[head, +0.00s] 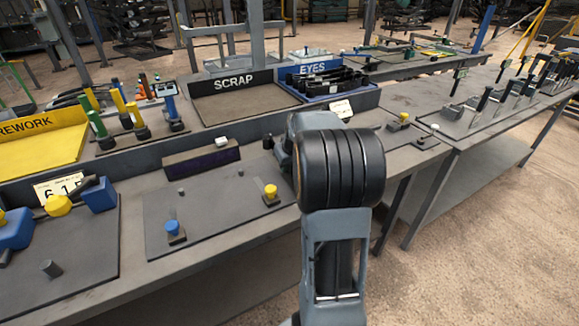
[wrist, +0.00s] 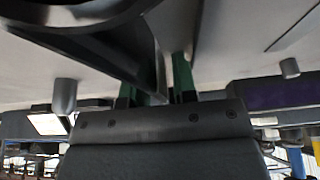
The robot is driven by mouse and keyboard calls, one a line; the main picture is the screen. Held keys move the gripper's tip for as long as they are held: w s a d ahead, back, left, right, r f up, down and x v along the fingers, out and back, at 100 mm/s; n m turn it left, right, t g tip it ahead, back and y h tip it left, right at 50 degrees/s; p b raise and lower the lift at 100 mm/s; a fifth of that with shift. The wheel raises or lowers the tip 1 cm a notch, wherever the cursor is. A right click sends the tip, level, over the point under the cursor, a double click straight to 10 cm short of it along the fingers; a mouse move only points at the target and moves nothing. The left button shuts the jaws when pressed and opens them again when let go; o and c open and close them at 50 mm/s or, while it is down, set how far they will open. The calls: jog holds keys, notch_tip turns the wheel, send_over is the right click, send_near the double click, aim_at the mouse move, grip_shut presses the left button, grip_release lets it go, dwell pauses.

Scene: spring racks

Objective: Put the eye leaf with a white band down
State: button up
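In the wrist view, which is upside down, my gripper (wrist: 157,86) has green finger pads on either side of a dark strip-like leaf (wrist: 125,52). It appears shut on this leaf. A large rounded dark part fills the top left corner, probably the leaf's eye end, cut off by the frame. A pale edge shows beside the strip, but I cannot tell whether it is the white band. The leaf is over a grey work surface; whether it touches is unclear. In the head view my arm hides the gripper and the leaf.
Grey pegs (wrist: 64,95) (wrist: 290,67) stand near the gripper. A dark display (head: 201,164) stands at the back of the bench. Behind are a SCRAP tray (head: 233,84), a blue EYES bin (head: 312,68) with dark leaves and a yellow REWORK tray (head: 35,143). The front mat (head: 215,222) holds small blue and yellow blocks.

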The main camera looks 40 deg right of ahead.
grip_shut()
dwell(1.0)
jog(key=shift+r, duration=0.15)
